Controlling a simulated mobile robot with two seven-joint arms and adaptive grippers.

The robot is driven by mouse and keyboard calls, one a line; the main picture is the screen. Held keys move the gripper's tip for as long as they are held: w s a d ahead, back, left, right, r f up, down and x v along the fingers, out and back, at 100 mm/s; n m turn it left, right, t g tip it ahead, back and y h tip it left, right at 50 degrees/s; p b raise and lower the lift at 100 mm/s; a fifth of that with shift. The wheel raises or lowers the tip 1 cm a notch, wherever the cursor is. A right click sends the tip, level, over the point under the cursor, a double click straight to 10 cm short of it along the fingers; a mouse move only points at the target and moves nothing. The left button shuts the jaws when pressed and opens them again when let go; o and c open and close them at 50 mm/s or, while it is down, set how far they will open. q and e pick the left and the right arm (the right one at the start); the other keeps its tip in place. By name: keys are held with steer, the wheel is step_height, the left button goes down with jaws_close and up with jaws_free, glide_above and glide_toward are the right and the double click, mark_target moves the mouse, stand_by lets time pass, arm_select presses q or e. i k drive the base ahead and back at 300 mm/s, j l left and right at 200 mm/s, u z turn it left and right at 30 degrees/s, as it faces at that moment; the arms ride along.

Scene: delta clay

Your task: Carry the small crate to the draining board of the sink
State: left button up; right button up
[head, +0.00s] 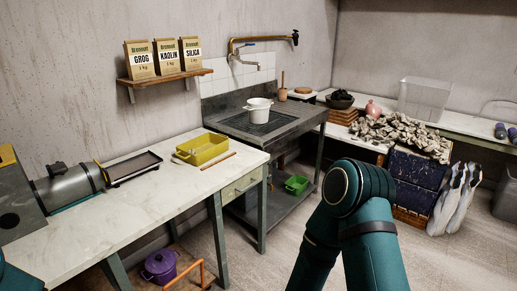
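A yellow crate (213,153), open at the top, stands upright near the right end of the pale-topped worktable (110,215). A smaller-looking green crate (296,185) sits on the lower shelf under the dark grey sink unit (290,113). A white two-handled pot (260,109) stands on the unit's top, with a dark ridged area, seemingly the draining board (258,129), around and in front of it. The basin itself is hard to make out. My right arm rises at the bottom centre-right, but its gripper is out of view. Only a bit of my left arm shows at bottom left.
A thin orange-brown stick (218,161) lies in front of the yellow crate. A dark tray (132,168) and a grey cylindrical machine (70,185) stand further left. A purple pot (160,266) is on the floor. Clay lumps (405,133) cover part of the right bench.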

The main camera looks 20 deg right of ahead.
mark_target(295, 108)
steer(key=z, duration=0.2)
steer(key=i+l+u, duration=0.2)
steer(key=u, duration=0.3)
steer(key=i+l+u, duration=0.1)
steer(key=l+u, duration=0.2)
steer(key=u, duration=0.15)
steer(key=i+l+u, duration=0.1)
steer(key=l, duration=0.2)
steer(key=i+l+u, duration=0.15)
steer(key=l, duration=0.15)
steer(key=l+u, duration=0.1)
steer(key=l, duration=0.25)
steer(key=i+l, duration=0.1)
steer(key=l, duration=0.55)
steer(key=i+l+u, duration=0.1)
steer(key=l, duration=0.55)
steer(key=i+l, duration=0.15)
steer(key=l, duration=0.5)
steer(key=u, duration=0.05)
